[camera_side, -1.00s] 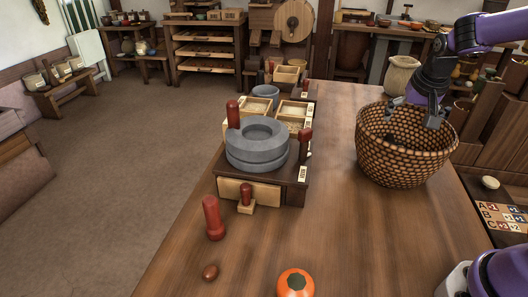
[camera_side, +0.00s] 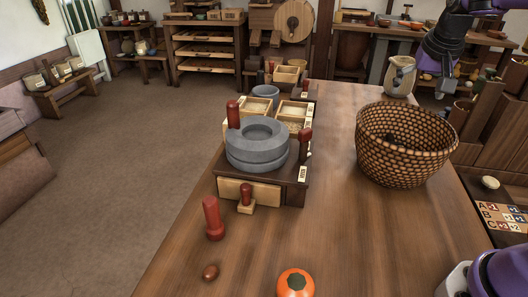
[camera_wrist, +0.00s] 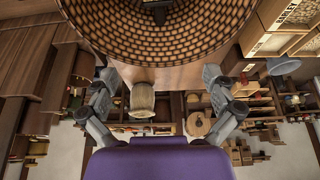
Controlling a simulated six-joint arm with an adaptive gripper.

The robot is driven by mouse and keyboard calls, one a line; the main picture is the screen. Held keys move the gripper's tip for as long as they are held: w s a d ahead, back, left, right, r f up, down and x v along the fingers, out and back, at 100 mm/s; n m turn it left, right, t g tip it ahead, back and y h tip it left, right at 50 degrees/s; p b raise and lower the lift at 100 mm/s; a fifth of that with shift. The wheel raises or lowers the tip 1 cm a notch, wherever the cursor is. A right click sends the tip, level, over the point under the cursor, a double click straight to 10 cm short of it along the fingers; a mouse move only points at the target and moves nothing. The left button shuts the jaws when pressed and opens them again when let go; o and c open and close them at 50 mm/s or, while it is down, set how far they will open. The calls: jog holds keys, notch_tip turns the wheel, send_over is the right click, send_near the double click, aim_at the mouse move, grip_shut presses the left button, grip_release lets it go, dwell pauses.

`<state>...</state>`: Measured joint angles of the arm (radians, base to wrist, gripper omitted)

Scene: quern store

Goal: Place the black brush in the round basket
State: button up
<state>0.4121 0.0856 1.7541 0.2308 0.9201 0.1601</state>
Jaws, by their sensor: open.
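The round basket (camera_side: 405,165) is woven and tan-brown and stands upright on the right of the table. It also shows at the top of the wrist view (camera_wrist: 215,35). A dark shape, the black brush (camera_wrist: 157,12), lies inside the basket; in the side view only a dark patch (camera_side: 398,140) shows over the rim. My gripper (camera_side: 444,88) is above and behind the basket, clear of it. In the wrist view my gripper (camera_wrist: 160,80) has its fingers spread wide with nothing between them.
A pale jug (camera_side: 400,77) stands behind the basket, close to my gripper in the side view. A grey quern (camera_side: 258,150) with red handles sits left of the basket. An orange round fruit (camera_side: 296,284) is at the front. The table between is clear.

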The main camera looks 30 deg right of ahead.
jog(key=shift+r, duration=0.1)
jog(key=s+a+n+t+y, duration=0.1)
jog(key=s+a+n, duration=0.3)
jog(key=a, duration=0.5)
jog(key=s+a+f+n+t+y, duration=0.1)
jog(key=s+a+n+y, duration=0.1)
jog(key=s+a+n, duration=0.3)
jog(key=s+a, duration=0.2)
jog(key=a, duration=0.2)
jog(key=shift+f, duration=0.25)
